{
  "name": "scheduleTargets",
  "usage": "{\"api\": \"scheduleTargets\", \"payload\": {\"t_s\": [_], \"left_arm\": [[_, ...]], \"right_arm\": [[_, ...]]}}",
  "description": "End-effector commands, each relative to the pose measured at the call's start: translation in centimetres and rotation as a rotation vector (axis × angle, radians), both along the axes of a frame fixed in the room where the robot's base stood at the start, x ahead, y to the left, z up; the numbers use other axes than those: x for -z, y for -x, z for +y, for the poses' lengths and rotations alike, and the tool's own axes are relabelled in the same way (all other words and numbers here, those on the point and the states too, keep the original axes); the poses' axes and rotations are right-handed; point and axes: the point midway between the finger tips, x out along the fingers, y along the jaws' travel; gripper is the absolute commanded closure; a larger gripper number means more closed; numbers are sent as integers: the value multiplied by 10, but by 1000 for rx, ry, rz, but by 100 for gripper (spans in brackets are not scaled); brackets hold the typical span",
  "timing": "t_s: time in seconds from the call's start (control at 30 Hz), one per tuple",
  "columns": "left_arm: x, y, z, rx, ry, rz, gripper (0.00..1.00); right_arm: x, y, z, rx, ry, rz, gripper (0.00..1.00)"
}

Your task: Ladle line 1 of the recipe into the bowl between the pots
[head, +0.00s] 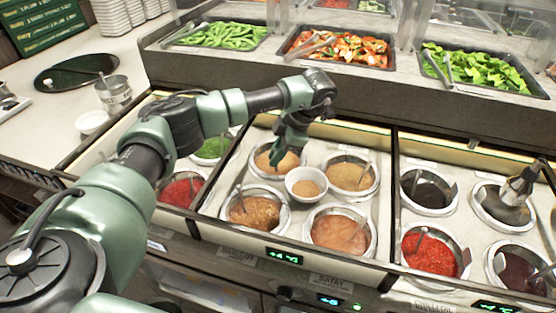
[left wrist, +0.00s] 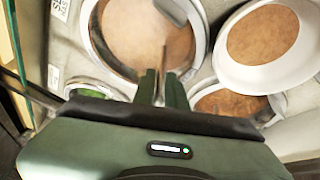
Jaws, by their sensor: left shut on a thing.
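My left gripper (head: 287,150) is over the back-left pot of the middle group and shut on a thin metal ladle handle (left wrist: 160,88). In the left wrist view the handle points at the pot of tan sauce (left wrist: 130,35); a blurred grey shape (left wrist: 173,12), perhaps the ladle's head, shows at that pot's rim. The white bowl (head: 306,185) sits between the four pots, with tan sauce in it; it also shows in the left wrist view (left wrist: 230,75). The other middle pots hold tan (head: 348,176), brown (head: 255,212) and orange-brown (head: 338,233) sauce. My right gripper is not in view.
More pots stand left and right, including red (head: 430,250), green (head: 211,148) and dark (head: 428,192) ones, several with ladles. A grey metal implement (head: 518,187) stands over a right pot. Vegetable trays (head: 340,48) line the back. A menu board (head: 40,22) is upper left.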

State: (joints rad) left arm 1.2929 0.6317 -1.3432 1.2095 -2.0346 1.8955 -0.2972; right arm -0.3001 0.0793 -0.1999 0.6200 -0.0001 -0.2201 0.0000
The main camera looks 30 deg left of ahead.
Motion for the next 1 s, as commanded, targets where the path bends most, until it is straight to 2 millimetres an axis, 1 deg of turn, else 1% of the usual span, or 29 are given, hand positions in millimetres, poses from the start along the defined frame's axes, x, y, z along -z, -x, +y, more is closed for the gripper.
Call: {"api": "scheduleTargets", "payload": {"t_s": [0.9,0.93,0.97,1.0], "left_arm": [[6,0,0,1,2,0,100],[6,0,0,1,1,1,85],[6,0,0,1,1,1,76],[7,0,0,1,1,1,65]], "right_arm": [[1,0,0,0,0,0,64],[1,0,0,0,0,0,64],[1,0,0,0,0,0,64],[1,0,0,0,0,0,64]]}}
